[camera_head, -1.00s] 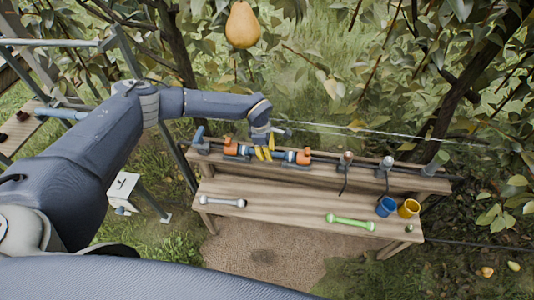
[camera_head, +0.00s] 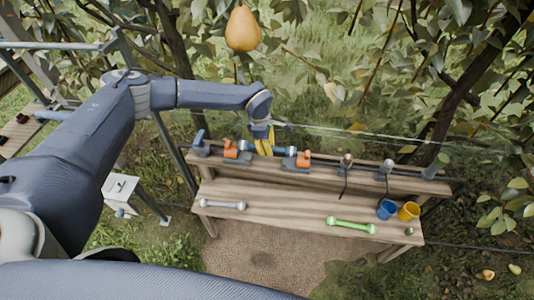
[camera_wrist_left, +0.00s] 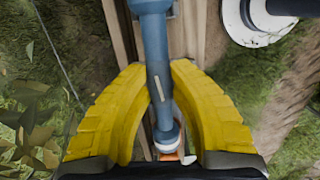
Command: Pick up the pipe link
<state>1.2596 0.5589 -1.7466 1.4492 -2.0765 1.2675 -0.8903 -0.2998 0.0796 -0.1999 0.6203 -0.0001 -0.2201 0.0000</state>
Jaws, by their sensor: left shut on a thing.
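The blue pipe link (camera_head: 287,150) with pale ends is in my left gripper, over the bench's back shelf between two orange clamps (camera_head: 231,148) and (camera_head: 303,159). My left gripper (camera_head: 264,147) is shut on it with yellow fingers. In the left wrist view the pipe link (camera_wrist_left: 154,45) runs lengthwise between the yellow fingers (camera_wrist_left: 158,80), with one on each side. It appears slightly above the clamps; the exact gap is hard to tell. My right gripper is not in view.
A wooden bench (camera_head: 280,211) bears a grey-white bar (camera_head: 222,205), a green bar (camera_head: 350,226), a blue cup (camera_head: 386,209) and a yellow cup (camera_head: 409,211). A pear (camera_head: 242,28) hangs above. Branches and leaves surround the back.

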